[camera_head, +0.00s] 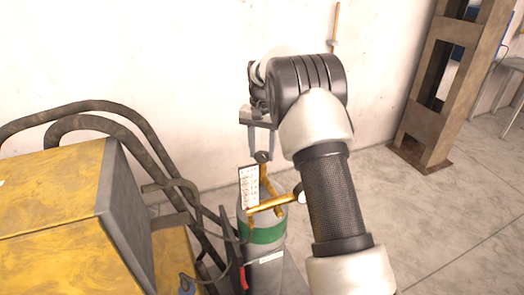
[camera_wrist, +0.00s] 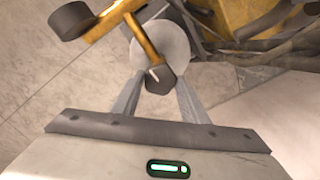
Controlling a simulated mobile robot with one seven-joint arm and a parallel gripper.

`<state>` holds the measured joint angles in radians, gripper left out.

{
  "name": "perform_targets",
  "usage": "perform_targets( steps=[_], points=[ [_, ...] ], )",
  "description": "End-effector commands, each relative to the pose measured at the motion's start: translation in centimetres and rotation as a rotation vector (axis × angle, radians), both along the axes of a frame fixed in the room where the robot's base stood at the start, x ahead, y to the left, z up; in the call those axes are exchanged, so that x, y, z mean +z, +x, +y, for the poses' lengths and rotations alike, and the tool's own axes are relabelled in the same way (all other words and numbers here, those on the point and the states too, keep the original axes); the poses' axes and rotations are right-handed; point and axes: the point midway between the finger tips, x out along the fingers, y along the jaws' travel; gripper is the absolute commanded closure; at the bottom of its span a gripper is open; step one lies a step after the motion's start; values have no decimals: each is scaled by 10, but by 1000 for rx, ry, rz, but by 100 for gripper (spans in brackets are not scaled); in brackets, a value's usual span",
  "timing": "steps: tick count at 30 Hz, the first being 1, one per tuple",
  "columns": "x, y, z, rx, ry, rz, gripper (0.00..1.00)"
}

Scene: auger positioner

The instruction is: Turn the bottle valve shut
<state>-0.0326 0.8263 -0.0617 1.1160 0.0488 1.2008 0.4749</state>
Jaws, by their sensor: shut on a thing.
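The gas bottle (camera_head: 259,215) stands upright on the floor by the wall, grey with a green band. Brass fittings (camera_head: 272,201) and a white tag (camera_head: 249,188) are at its top. The dark valve knob (camera_head: 262,157) sits at the top of the brass fitting. It also shows in the wrist view (camera_wrist: 160,79), with a pale mark on its face. My gripper (camera_head: 261,151) comes down from above, and its two fingers are closed on either side of the knob. In the wrist view the fingertips (camera_wrist: 160,85) reach the knob's sides, and the bottle's rounded top shows behind it.
A yellow machine (camera_head: 60,215) with dark hoses (camera_head: 110,110) stands left of the bottle. A red-handled tool (camera_head: 243,278) is close to the bottle's front. A brown steel post (camera_head: 440,85) stands at the right. Tiled floor (camera_head: 440,220) is open at the right.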

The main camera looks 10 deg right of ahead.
Motion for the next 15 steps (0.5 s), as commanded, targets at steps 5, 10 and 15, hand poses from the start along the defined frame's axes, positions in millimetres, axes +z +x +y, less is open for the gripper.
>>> perform_targets(
  steps=[5, 10, 15],
  points=[
    [1, 1, 0, -64, -1, -3, 82],
    [1, 1, 0, -95, -1, -3, 82],
    [1, 1, 0, -105, 0, -2, 82]
  ],
)
